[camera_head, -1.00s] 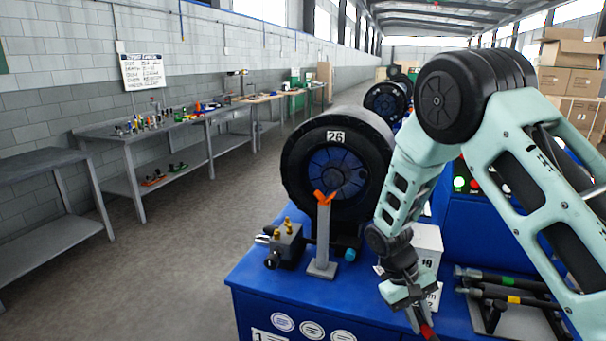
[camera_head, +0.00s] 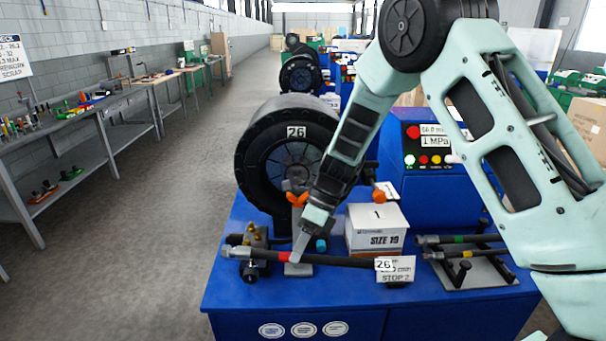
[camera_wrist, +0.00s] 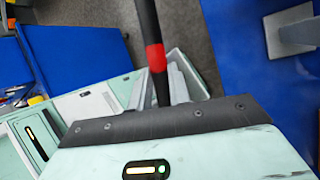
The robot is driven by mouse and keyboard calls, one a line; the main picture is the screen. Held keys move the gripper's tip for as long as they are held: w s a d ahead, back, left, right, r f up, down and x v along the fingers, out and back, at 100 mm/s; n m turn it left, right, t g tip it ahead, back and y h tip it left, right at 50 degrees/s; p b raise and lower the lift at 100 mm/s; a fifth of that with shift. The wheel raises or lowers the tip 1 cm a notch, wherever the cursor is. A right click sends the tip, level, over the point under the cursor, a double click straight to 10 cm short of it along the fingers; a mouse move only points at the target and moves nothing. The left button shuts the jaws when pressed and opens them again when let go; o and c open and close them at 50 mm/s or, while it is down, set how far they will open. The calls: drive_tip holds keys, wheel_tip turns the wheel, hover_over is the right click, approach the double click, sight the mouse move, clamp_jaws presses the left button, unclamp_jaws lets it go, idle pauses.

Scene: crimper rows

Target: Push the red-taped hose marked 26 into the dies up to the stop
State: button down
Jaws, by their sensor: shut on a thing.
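My gripper (camera_head: 301,248) is shut on the black hose (camera_head: 335,260) just beside its red tape (camera_head: 286,257). The hose lies roughly level across the picture, above the blue bench top, with a tag marked 26 (camera_head: 384,264) at its right part. Its left end passes in front of a small valve block. The crimper marked 26 (camera_head: 250,150) is a big black ring with dies around a dark opening; the hose is in front of and below it, apart from the dies. In the wrist view the hose (camera_wrist: 146,22) and red tape (camera_wrist: 156,57) rise from between the fingers (camera_wrist: 170,85).
A grey post with an orange V-rest (camera_head: 297,199) stands before the crimper. A SIZE 19 box (camera_head: 376,233) stands right of it. A rack with other hoses (camera_head: 465,262) is further right, below the control panel (camera_head: 430,145). The floor at left is clear.

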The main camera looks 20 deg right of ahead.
drive_tip(key=w+d+r+m+t+p, duration=0.1)
drive_tip(key=w+r+m+t+p, duration=0.1)
drive_tip(key=r+m+t, duration=0.2)
drive_tip(key=w+d+r+m+t+h+p, duration=0.1)
drive_tip(key=w+r+m+t+p, duration=0.1)
drive_tip(key=r+m+t, duration=0.3)
drive_tip(key=shift+w+d+r+m+p, duration=0.25)
drive_tip(key=shift+r+m, duration=1.3)
drive_tip(key=shift+m, duration=2.25)
drive_tip(key=shift+s+b, duration=0.15)
drive_tip(key=shift+b, duration=0.15)
drive_tip(key=w+d+f+b, duration=0.1)
drive_tip(key=w+d+f, duration=0.1)
drive_tip(key=w+f, duration=0.4)
drive_tip(key=shift+w, duration=0.3)
drive_tip(key=shift+d+f+b, duration=0.15)
drive_tip(key=shift+f+b, duration=0.25)
drive_tip(key=shift+b, duration=0.2)
